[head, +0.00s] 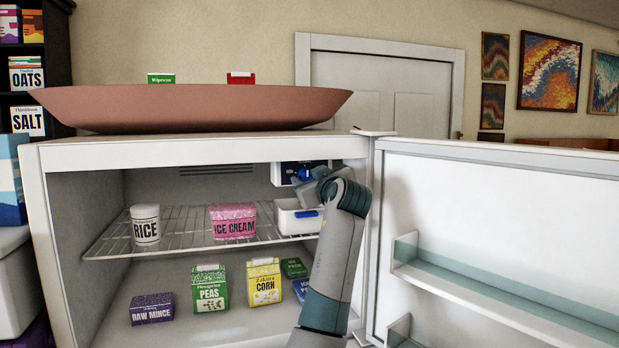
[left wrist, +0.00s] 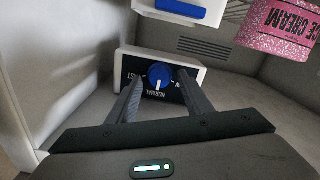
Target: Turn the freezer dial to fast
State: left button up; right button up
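The freezer dial is a round blue knob (left wrist: 159,76) on a black-faced white control box (left wrist: 190,68), in the left wrist view. Its white mark points at NORMAL; FAST is on the left side of the dial in this turned view. In the head view, the control box (head: 283,174) is on the upper back wall, with the blue knob (head: 305,174) partly hidden by my gripper. My left gripper (left wrist: 160,80) is open, its fingers on either side of the knob in that view. I cannot tell whether they touch it. My right gripper is in neither view.
A white bin (head: 290,219) with a blue handle sits just below the dial on the wire shelf (head: 182,225), near the ice cream (head: 233,222) and rice (head: 145,224). The open freezer door (head: 490,205) stands to the right of my arm.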

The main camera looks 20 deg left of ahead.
pick_arm(q)
jog(key=c, duration=0.8)
jog(key=shift+c, duration=0.2)
jog(key=shift+m, duration=0.4)
jog(key=shift+m+b, duration=0.6)
jog(key=shift+m, duration=0.3)
jog(key=m+b, duration=0.1)
jog(key=m, duration=0.2)
jog(key=shift+d+m, duration=0.1)
jog(key=shift+m, duration=0.2)
jog(key=m, duration=0.3)
jog(key=shift+w+m+b, duration=0.1)
jog(key=shift+m+b, duration=0.2)
jog(key=m, duration=0.4)
jog(key=shift+d, duration=0.1)
